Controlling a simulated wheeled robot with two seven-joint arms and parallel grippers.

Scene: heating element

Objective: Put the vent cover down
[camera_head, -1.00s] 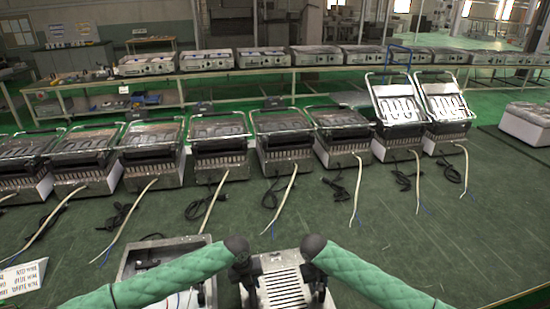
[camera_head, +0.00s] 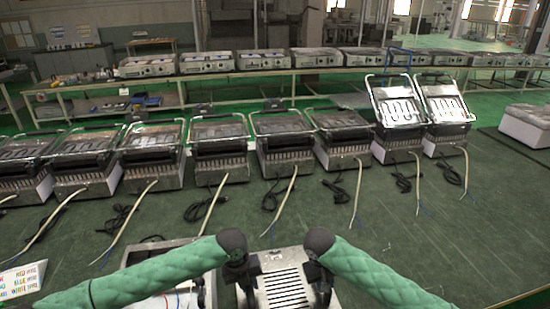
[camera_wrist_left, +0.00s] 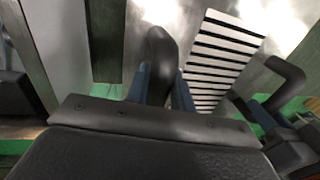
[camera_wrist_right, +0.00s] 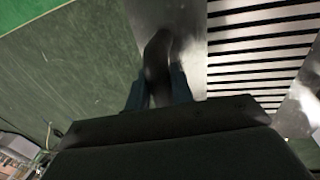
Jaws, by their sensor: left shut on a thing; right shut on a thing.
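The vent cover (camera_head: 285,284) is a shiny metal plate with a row of dark slots. It is at the bottom middle of the head view, between my two hands. My left gripper (camera_head: 244,284) is shut on a black curved handle (camera_wrist_left: 160,55) at the cover's left side. My right gripper (camera_head: 322,284) is shut on the matching handle (camera_wrist_right: 157,58) at its right side. The slots also show in the left wrist view (camera_wrist_left: 222,55) and the right wrist view (camera_wrist_right: 262,45). The cover's near edge is cut off, and its height above the table is unclear.
An open metal housing (camera_head: 136,257) with wires inside stands left of the cover, partly behind my left arm. A row of grills (camera_head: 220,148) with loose cables lies beyond. A printed sign (camera_head: 22,279) stands at far left. The green table (camera_head: 430,240) is clear at right.

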